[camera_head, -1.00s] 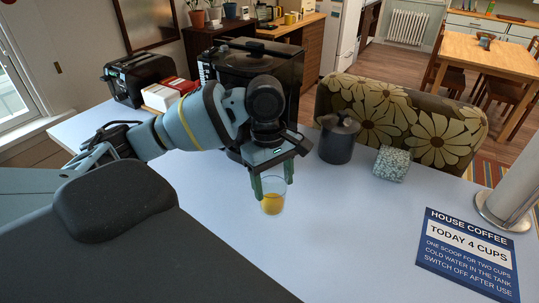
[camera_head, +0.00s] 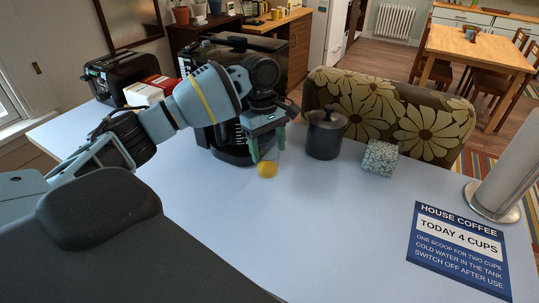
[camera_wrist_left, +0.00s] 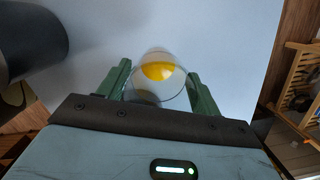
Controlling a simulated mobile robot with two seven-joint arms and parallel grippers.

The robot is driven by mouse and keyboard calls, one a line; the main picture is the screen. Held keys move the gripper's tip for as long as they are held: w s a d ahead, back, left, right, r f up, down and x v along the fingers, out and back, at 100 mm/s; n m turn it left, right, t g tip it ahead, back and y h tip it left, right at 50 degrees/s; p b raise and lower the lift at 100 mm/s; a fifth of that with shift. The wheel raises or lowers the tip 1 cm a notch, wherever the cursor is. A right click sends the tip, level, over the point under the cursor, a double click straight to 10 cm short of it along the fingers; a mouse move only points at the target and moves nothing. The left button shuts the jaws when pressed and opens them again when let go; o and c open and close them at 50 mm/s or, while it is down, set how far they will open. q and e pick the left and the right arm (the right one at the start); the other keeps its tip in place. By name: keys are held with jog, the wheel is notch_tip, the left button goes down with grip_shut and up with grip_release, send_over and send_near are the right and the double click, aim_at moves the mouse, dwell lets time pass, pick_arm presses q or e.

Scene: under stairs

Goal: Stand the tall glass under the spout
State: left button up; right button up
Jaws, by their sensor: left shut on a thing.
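A clear tall glass (camera_head: 267,169) with something yellow at its bottom is held upright in my left gripper (camera_head: 267,147). In the left wrist view the glass (camera_wrist_left: 161,75) sits between the two green fingers (camera_wrist_left: 160,88), which are shut on it. The glass is just in front of the black coffee machine (camera_head: 238,48), at or close above the table; I cannot tell if it touches. My left arm hides much of the machine's front, and the spout is not visible. My right gripper is not in view.
A dark lidded canister (camera_head: 325,136) stands right of the glass, with a speckled box (camera_head: 380,157) beside it. A blue sign (camera_head: 458,249) and a metal-based column (camera_head: 492,200) are at the right. A toaster (camera_head: 122,75) stands back left. The table's (camera_head: 300,230) front middle is clear.

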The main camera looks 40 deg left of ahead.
pick_arm(q)
jog(key=shift+w+a, duration=0.15)
jog(key=shift+w, duration=0.15)
jog(key=shift+f, duration=1.75)
jog(key=o, duration=1.4)
jog(key=shift+f, duration=0.15)
notch_tip(320, 180, up, 12)
jog(key=a, duration=0.1)
jog(key=shift+w+a, duration=0.25)
jog(key=shift+a, duration=0.15)
